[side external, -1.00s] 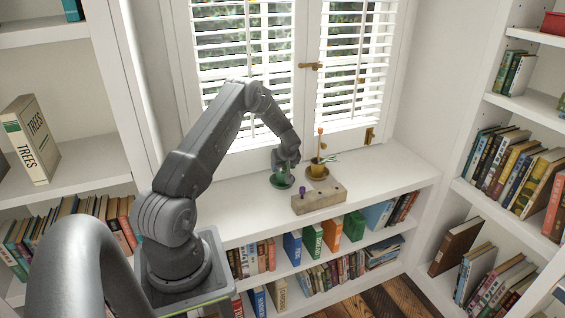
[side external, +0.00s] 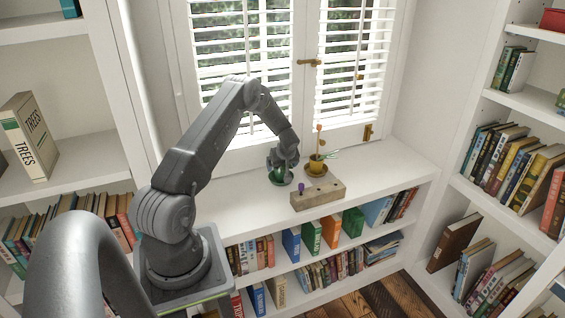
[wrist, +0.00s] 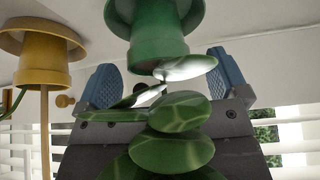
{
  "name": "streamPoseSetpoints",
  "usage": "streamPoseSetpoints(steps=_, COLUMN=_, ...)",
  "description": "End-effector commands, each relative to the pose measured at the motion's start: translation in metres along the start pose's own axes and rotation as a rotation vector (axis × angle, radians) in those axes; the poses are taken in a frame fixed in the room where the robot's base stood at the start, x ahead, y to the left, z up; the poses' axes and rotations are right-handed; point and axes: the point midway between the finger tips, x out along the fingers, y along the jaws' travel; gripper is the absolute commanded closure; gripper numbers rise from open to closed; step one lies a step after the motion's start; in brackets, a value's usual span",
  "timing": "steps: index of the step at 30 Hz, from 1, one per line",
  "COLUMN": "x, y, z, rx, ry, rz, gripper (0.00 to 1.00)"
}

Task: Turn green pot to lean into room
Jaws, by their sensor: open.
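The green pot (side external: 279,178) stands on the white sill on its green saucer, partly hidden by my gripper in the side view. In the wrist view, which looks upside down, the green pot (wrist: 160,38) is at top centre, and its round pale-veined leaves (wrist: 172,143) spread over the gripper body. My gripper (wrist: 164,80) is open, with one blue finger on each side of the plant near the pot's leafy end. A gap shows between the pot and each finger. In the side view my gripper (side external: 283,164) is right at the pot.
A yellow pot (wrist: 40,70) with a stake stands close to the right in the side view (side external: 316,164). A wooden block (side external: 318,195) with a purple peg lies in front. Shuttered windows (side external: 245,60) rise behind. Bare sill (side external: 235,210) lies to the left.

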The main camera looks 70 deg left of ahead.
Motion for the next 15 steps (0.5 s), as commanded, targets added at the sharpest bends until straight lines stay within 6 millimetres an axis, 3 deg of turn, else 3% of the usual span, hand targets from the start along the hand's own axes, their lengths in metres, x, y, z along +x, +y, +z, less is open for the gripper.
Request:
streamPoseSetpoints(steps=5, x=-0.017, y=0.001, z=-0.001, rx=0.0, ry=0.003, rz=0.003, gripper=0.07)
streamPoseSetpoints(steps=15, x=-0.091, y=0.001, z=-0.001, rx=0.0, ry=0.004, rz=0.005, gripper=0.07)
